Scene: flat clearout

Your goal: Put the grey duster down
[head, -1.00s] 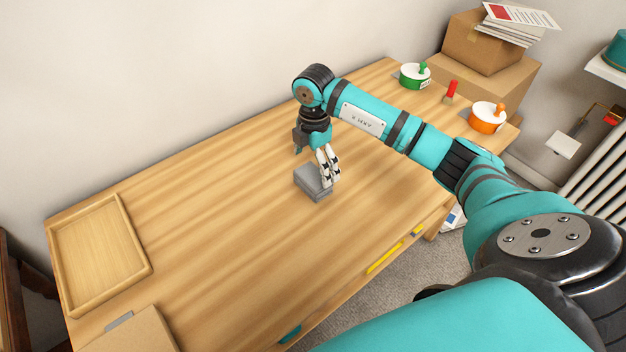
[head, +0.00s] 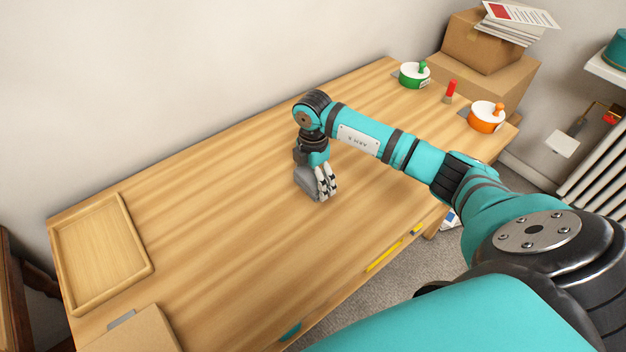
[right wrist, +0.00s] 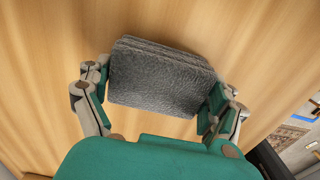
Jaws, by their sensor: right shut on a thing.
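The grey duster (head: 307,184) is a small grey block with a ribbed, felt-like face. In the head view it is at the middle of the wooden desk, low at the desk top. My right gripper (head: 325,190) points down over it and hides part of it. In the right wrist view the duster (right wrist: 160,78) lies between the two fingers of the right gripper (right wrist: 162,92), which is shut on it. I cannot tell whether the duster's underside touches the desk. My left gripper is not in view.
A wooden tray (head: 144,260) lies at the desk's left end, with a cardboard box (head: 133,334) in front. A green-handled tub (head: 413,79), a red-topped item (head: 450,90) and an orange tub (head: 486,118) stand at the far right. The desk (head: 220,235) is clear between.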

